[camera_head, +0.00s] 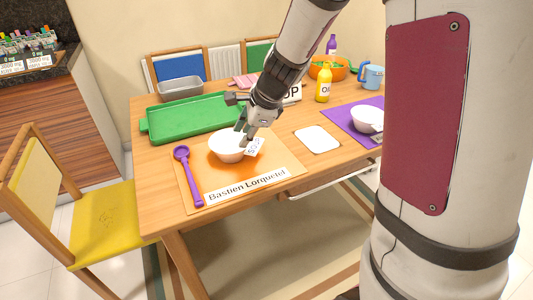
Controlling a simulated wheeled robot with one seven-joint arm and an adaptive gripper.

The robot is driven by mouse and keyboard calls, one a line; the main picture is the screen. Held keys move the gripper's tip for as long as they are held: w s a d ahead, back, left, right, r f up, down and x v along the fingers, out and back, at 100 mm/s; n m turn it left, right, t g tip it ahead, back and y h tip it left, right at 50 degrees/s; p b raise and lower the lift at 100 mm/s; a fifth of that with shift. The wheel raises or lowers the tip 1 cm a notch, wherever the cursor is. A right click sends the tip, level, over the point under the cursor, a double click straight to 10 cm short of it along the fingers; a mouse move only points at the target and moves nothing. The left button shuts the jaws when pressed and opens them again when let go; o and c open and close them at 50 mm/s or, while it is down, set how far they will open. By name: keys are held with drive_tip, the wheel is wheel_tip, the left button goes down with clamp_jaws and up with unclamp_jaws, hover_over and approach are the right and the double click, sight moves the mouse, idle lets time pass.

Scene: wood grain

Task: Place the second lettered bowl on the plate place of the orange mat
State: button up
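A white bowl (226,146) with a small lettered tag (254,147) on its right side is over the round orange plate place (236,169) of the light orange mat (281,165). It looks upright; whether it rests on the mat or is slightly above it, I cannot tell. My gripper (244,138) is at the bowl's right rim, pointing down, beside the tag. The fingers overlap the rim, so whether they are shut on it is unclear. Another white bowl (366,119) sits on the purple mat (344,114) at the right, partly hidden by my body.
A purple spoon (190,175) and a "Bastien Lorquetel" name card (247,186) lie on the orange mat. A green tray (190,118) lies behind it. A white square (318,139) lies to the right. A yellow bottle (323,85) and an orange bowl (328,69) stand farther back.

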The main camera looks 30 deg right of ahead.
drive_tip(key=s+a+r+n+g, duration=0.1)
drive_tip(key=s+a+r+n, duration=0.4)
drive_tip(key=s, duration=0.4)
drive_tip(key=s+d+r+n+g+h, duration=0.1)
drive_tip(key=s+r+n, duration=0.1)
drive_tip(key=s+n, duration=0.6)
drive_tip(key=s+d+r+n+g+h, duration=0.1)
drive_tip(key=s+n, duration=0.7)
drive_tip(key=s, duration=1.1)
drive_tip(key=shift+d+r+g+h, duration=0.3)
drive_tip(key=shift+d+r+g, duration=0.2)
drive_tip(key=shift+r, duration=0.15)
wheel_tip(320, 180, up, 16)
drive_tip(key=t+p, duration=0.2)
drive_tip(key=p, duration=1.2)
drive_tip(key=shift+t, duration=0.4)
